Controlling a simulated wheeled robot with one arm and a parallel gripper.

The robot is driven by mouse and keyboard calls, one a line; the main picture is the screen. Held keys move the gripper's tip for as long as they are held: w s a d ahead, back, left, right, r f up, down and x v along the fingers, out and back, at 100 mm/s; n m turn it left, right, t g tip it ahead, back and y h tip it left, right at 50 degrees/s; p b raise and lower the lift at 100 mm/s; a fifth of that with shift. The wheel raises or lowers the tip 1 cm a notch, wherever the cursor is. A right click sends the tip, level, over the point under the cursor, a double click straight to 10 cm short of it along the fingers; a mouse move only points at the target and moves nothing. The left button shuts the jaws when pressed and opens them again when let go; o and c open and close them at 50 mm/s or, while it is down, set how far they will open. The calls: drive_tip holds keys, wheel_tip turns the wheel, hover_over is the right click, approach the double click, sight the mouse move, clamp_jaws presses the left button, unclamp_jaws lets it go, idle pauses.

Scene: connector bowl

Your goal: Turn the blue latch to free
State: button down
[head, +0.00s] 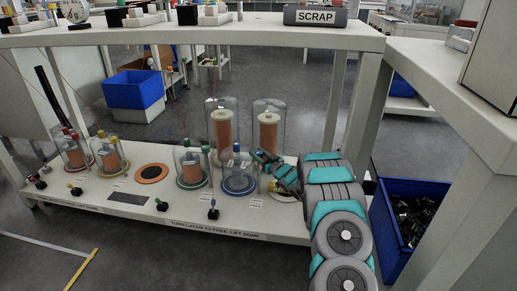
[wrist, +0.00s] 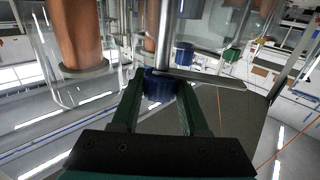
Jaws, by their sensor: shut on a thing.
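The blue latch (wrist: 159,88) is a blue cylinder on a bright metal rod with a flat metal arm reaching right. My gripper (wrist: 161,80) is shut on it, one green finger on each side. In the head view my gripper (head: 260,156) is at the upper right of the glass dome with the blue base ring (head: 240,190), and the latch is mostly hidden there. The dome's blue knob (head: 237,147) is just left of my gripper and also shows in the wrist view (wrist: 184,54), apart from my fingers.
Two tall glass covers over copper coils (head: 221,135) stand behind. A green-ringed dome (head: 190,181) is close on the left, with red and yellow ones farther left. Small black pegs with coloured tips line the front edge. An upper shelf (head: 200,36) overhangs; a blue bin (head: 408,190) stands right.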

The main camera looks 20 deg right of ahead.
sight(259, 152)
drive_tip(key=shift+n+y+p, duration=0.35)
drive_tip(key=shift+n+y, duration=0.05)
drive_tip(key=shift+y, duration=0.2)
drive_tip(key=shift+c, duration=2.2)
unclamp_jaws()
wheel_tip(259, 152, up, 4)
drive_tip(key=shift+s+r, duration=0.1)
drive_tip(key=s+a, duration=0.2)
drive_tip(key=s, duration=0.5)
drive_tip(key=s+a, duration=0.2)
drive_tip(key=s, duration=0.6)
drive_tip(key=shift+a+r, duration=0.3)
drive_tip(key=shift+r, duration=0.15)
drive_tip(key=shift+s, duration=0.1)
